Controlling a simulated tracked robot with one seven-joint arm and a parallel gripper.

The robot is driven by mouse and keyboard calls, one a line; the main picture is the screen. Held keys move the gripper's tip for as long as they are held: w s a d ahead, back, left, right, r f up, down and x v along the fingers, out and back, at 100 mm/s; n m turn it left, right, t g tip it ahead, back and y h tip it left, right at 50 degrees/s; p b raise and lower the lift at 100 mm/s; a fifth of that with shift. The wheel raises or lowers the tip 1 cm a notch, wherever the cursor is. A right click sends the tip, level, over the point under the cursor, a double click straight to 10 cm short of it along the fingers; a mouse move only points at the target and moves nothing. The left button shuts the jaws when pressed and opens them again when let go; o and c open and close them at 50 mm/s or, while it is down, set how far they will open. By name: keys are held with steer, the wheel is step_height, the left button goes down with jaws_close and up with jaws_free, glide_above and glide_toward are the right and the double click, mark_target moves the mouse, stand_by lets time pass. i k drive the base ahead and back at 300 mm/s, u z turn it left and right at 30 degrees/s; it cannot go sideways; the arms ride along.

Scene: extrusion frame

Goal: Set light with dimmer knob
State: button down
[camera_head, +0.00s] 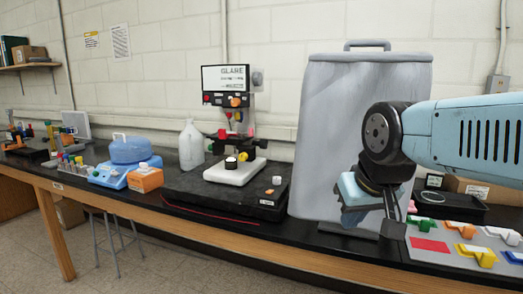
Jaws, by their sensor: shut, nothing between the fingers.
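An inspection stand with a GLARE screen (225,79) stands on a black base (222,201) at the centre of the bench. An orange knob (236,102) is on the panel under the screen, beside a red button. A small white knob-like part (277,180) and an orange one (269,191) are on the base's right side. I cannot tell which is the dimmer knob. A white stage (236,172) holds a round black-and-white part. My gripper (352,217) points down in front of the grey cover, right of and apart from the stand; it is shut and empty.
A tall grey cover with a handle (362,85) stands right of the stand. At right are colored clips on a panel (460,243). At left are a clear jug (191,145), an orange box (145,180) and a blue device (124,173). The base's front right is mostly clear.

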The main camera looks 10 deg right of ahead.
mark_target(277, 181)
steer(key=u, duration=0.05)
steer(key=k, duration=0.6)
steer(key=u, duration=0.3)
steer(key=i, duration=0.5)
steer(key=u, duration=0.45)
steer(key=i, duration=1.25)
steer(key=z, duration=0.65)
